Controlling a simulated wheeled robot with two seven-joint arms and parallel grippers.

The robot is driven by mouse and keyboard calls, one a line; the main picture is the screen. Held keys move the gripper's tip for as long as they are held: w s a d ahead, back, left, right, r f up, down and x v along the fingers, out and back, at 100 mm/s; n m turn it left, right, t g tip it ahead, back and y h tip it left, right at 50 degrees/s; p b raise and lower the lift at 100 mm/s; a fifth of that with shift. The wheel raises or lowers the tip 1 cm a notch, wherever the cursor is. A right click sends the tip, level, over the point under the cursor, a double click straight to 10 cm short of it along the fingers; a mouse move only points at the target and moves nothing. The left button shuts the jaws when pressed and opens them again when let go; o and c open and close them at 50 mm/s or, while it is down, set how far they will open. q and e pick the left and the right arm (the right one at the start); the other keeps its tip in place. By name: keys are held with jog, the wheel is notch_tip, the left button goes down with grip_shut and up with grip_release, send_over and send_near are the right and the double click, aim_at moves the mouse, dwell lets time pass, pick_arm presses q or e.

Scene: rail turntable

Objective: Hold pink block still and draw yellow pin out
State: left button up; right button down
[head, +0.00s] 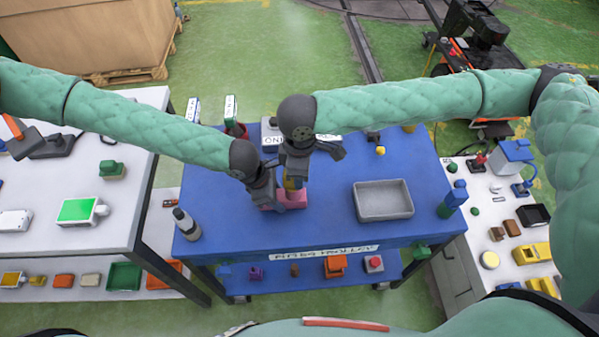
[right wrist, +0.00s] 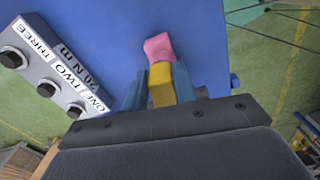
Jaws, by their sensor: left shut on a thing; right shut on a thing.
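The pink block (head: 292,199) is on the blue trolley top, near the middle. My left gripper (head: 270,203) is low at its left side and shut on it; the fingertips are partly hidden. My right gripper (head: 292,181) is above the block, shut on the yellow pin (head: 290,184). In the right wrist view the yellow pin (right wrist: 161,84) is between the fingers of the right gripper (right wrist: 160,88), with the pink block (right wrist: 158,47) just beyond its end. How deep the pin sits in the block is hidden.
A grey tray (head: 384,214) stands right of the block on the blue trolley (head: 330,225). A dark bottle (head: 186,224) is at the left edge and a blue-green bottle (head: 453,199) at the right. A labelled box with knobs (right wrist: 45,75) stands behind the grippers.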

jog(key=shift+r, duration=0.75)
dwell(0.5)
pick_arm(q)
jog(key=shift+a+f, duration=0.2)
pick_arm(e)
jog(key=shift+a+r, duration=0.1)
jog(key=shift+r, duration=1.7)
pick_arm(q)
jog(key=shift+d+r, duration=0.1)
pick_arm(e)
jog(key=shift+r, duration=0.35)
jog(key=shift+r, duration=0.25)
pick_arm(q)
jog(key=shift+d+r, duration=0.1)
pick_arm(e)
jog(key=shift+r, duration=0.55)
jog(key=c, duration=2.1)
grip_release()
jog(key=o, duration=0.4)
